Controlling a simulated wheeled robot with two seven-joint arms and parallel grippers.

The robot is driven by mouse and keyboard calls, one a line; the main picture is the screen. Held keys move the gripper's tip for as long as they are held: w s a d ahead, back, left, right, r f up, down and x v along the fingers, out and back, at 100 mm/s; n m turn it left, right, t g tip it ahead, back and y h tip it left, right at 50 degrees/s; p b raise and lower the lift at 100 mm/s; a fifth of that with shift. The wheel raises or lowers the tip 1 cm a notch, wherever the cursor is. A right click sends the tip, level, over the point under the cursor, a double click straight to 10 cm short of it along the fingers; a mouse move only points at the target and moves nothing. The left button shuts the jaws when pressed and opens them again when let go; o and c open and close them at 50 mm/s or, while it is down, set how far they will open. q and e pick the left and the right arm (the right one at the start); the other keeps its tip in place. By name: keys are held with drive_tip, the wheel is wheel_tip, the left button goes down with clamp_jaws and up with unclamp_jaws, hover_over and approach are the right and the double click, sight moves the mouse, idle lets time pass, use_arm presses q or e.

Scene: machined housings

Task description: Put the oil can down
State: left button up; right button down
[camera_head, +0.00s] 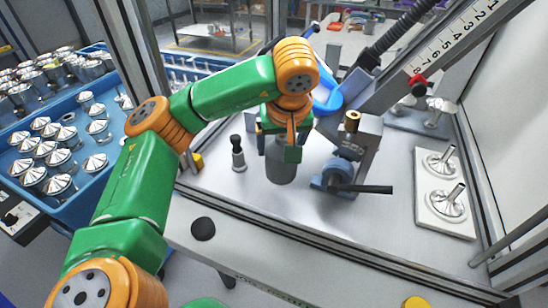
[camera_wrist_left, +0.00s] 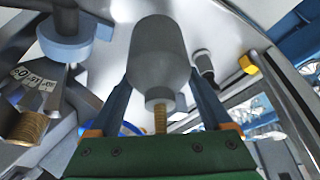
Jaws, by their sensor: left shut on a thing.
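The oil can (camera_head: 280,168) is a plain grey cylinder with a rounded shoulder and a thin brass-coloured neck, seen best in the left wrist view (camera_wrist_left: 158,55). My left gripper (camera_head: 281,149) is shut on it near its top, and the can hangs upright below the fingers. In the left wrist view the two blue fingers (camera_wrist_left: 162,92) stand on either side of the can. Its base is at or just above the light bench top (camera_head: 235,195); I cannot tell whether it touches. My right gripper is not in view.
A small dark-topped post (camera_head: 238,155) stands left of the can. A clamp fixture with a blue collar and black handle (camera_head: 362,189) stands close on the right. A white plate (camera_head: 444,205) with metal parts lies farther right. Blue trays (camera_head: 62,205) of parts are at left.

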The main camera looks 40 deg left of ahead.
sight(276, 147)
use_arm(q)
drive_tip(key=x, duration=0.6)
drive_tip(key=shift+a+p, duration=0.25)
drive_tip(key=shift+p, duration=0.1)
drive_tip(key=shift+f, duration=0.4)
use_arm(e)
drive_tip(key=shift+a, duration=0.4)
